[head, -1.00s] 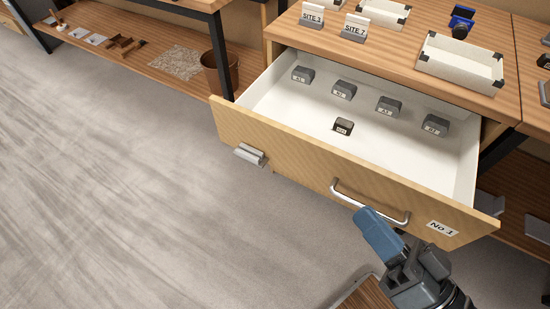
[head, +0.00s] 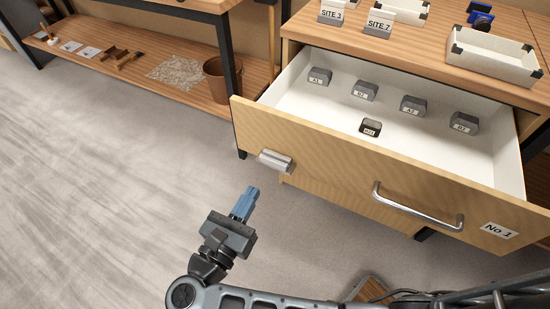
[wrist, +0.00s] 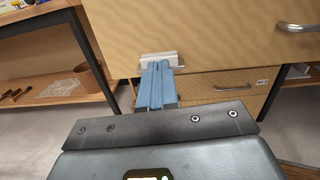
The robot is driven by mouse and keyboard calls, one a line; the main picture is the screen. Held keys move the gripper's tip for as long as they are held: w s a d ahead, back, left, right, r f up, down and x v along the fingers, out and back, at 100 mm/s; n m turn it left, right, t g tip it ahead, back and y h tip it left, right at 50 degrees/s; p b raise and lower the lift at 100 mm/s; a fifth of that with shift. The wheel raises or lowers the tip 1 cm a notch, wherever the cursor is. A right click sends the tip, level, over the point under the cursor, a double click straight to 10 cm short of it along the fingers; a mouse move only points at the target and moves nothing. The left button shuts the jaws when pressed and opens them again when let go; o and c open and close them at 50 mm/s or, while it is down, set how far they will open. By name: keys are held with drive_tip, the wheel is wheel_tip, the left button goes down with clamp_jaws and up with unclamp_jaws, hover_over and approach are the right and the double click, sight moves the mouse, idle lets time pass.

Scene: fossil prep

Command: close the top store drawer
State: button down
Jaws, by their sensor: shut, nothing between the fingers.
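The top store drawer (head: 330,150), with a wooden front marked No 1, stands pulled out and open. Its bar handle (head: 415,208) is on the right part of the front, and a grey metal block (head: 276,161) sticks out on the left part. My gripper (head: 250,192) is shut and empty, in front of and below the left part of the drawer front. In the wrist view my blue fingers (wrist: 158,68) point at the grey block (wrist: 159,58) and overlap its lower edge. I cannot tell if they touch it.
Several grey labelled blocks (head: 411,105) and a small dark piece (head: 370,127) lie in the drawer. The cabinet top holds a white tray (head: 494,55) and the SITE 7 sign (head: 379,23). A low shelf (head: 130,69) with a brown pot (head: 218,78) stands left. Floor at left is clear.

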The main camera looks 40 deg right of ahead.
sight(281, 147)
drive_tip(key=shift+m+g, duration=0.3)
drive_tip(key=shift+m, duration=0.1)
drive_tip(key=p+x, duration=0.1)
drive_tip(key=x, duration=0.3)
drive_tip(key=p+x, duration=0.1)
drive_tip(key=x, duration=0.3)
drive_tip(key=p+x, duration=0.2)
drive_tip(key=x, duration=0.3)
drive_tip(key=shift+w+f, duration=0.25)
drive_tip(key=shift+f, duration=0.1)
drive_tip(key=b+x, duration=0.6)
drive_tip(key=x, duration=0.9)
drive_tip(key=b+x, duration=0.6)
drive_tip(key=x, duration=0.9)
drive_tip(key=shift+f+b, duration=0.25)
drive_tip(key=shift+b, duration=0.15)
drive_tip(key=shift+w+d, duration=0.1)
drive_tip(key=shift+d, duration=0.1)
drive_tip(key=shift+d+r, duration=0.25)
drive_tip(key=shift+d+r, duration=0.1)
